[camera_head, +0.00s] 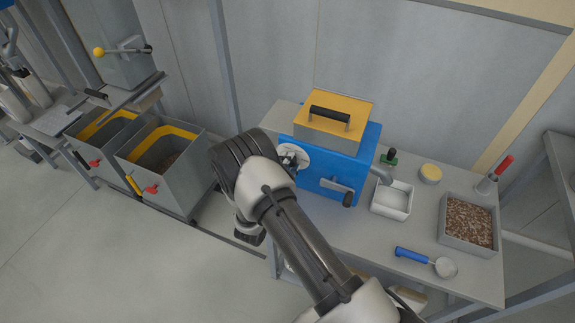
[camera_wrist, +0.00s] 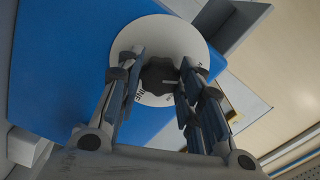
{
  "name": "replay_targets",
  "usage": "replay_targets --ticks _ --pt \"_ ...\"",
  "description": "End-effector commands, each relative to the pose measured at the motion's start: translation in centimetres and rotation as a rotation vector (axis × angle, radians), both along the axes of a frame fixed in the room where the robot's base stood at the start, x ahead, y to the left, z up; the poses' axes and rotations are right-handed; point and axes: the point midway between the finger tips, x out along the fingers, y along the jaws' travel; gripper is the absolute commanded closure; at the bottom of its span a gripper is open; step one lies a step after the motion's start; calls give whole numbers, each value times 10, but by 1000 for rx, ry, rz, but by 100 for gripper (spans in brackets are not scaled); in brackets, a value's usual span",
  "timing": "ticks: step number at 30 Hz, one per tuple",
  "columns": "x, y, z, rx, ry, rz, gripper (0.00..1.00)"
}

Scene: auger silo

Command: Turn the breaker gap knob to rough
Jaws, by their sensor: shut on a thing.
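The blue breaker (camera_head: 358,165) stands on the grey bench and has a yellow lid with a black handle. Its gap knob (camera_wrist: 160,76) is dark and lobed, with a pale pointer line that lies roughly level toward the right in the wrist view. The knob sits on a round white dial (camera_wrist: 188,37), which also shows at the breaker's left front in the head view (camera_head: 299,153). My gripper (camera_wrist: 160,78) is shut on the knob, one finger on each side. The dial's lettering is partly hidden by the fingers and cannot be fully read.
A crank (camera_head: 335,185) sticks out of the breaker's front, right of the dial. A white tray (camera_head: 391,213), a blue-handled scoop (camera_head: 413,255) and a grain-filled tray (camera_head: 443,230) are on the bench. Two grey bins (camera_head: 140,167) stand at the left.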

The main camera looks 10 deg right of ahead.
Motion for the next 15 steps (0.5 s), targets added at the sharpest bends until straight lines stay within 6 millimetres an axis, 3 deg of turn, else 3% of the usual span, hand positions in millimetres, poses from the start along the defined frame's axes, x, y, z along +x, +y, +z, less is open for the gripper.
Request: replay_targets --ticks 4,5,15 --pt "0 0 0 -1 0 -1 90" --pt "0 0 0 -1 0 -1 65" --pt "0 0 0 0 0 0 46"
